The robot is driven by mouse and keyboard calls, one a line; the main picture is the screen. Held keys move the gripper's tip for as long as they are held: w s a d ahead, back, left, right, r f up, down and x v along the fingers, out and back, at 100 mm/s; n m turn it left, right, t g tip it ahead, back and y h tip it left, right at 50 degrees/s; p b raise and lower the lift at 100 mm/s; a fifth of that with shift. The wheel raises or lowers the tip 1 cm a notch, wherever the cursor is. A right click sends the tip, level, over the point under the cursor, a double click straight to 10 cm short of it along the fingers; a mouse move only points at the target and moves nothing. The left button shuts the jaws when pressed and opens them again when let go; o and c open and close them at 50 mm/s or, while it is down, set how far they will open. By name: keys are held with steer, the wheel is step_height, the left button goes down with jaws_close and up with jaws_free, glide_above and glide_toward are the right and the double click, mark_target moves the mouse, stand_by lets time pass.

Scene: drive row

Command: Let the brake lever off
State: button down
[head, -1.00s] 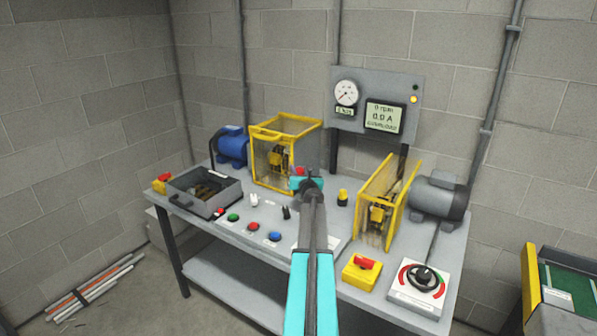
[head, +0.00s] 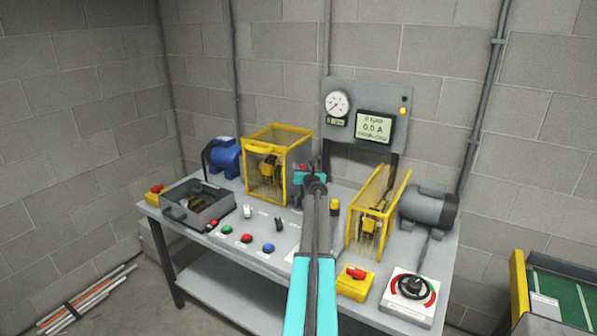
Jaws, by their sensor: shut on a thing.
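My gripper (head: 312,179) is over the middle of the bench, just right of the left yellow guard. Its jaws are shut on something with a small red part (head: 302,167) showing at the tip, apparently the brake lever. My gripper and arm hide most of it, so its angle cannot be told. A grey upright piece (head: 297,199) shows below the gripper, beside the guard.
The yellow guards (head: 253,178) and (head: 360,226) stand left and right of my arm. Push buttons (head: 247,238), small switches (head: 248,212), a red-topped yellow box (head: 355,284) and a rotary switch (head: 411,286) line the bench. The wall panel (head: 385,92) reads 0.0 A.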

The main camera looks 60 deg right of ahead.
steer(key=shift+s+d+f, duration=0.2)
steer(key=shift+s+d, duration=0.1)
steer(key=shift+d, duration=0.35)
steer(key=c, duration=1.3)
jaws_free()
steer(key=shift+f, duration=0.15)
steer(key=shift+o, duration=0.2)
steer(key=shift+w, duration=0.15)
steer(key=shift+a, duration=0.15)
steer(key=shift+s+a+r, duration=0.25)
steer(key=shift+s+a, duration=0.1)
steer(key=shift+s, duration=0.05)
steer(key=b+v, duration=0.2)
steer(key=v, duration=1)
steer(key=shift+s+a+b, duration=0.2)
steer(key=shift+s+b, duration=0.05)
steer(key=shift+b, duration=0.15)
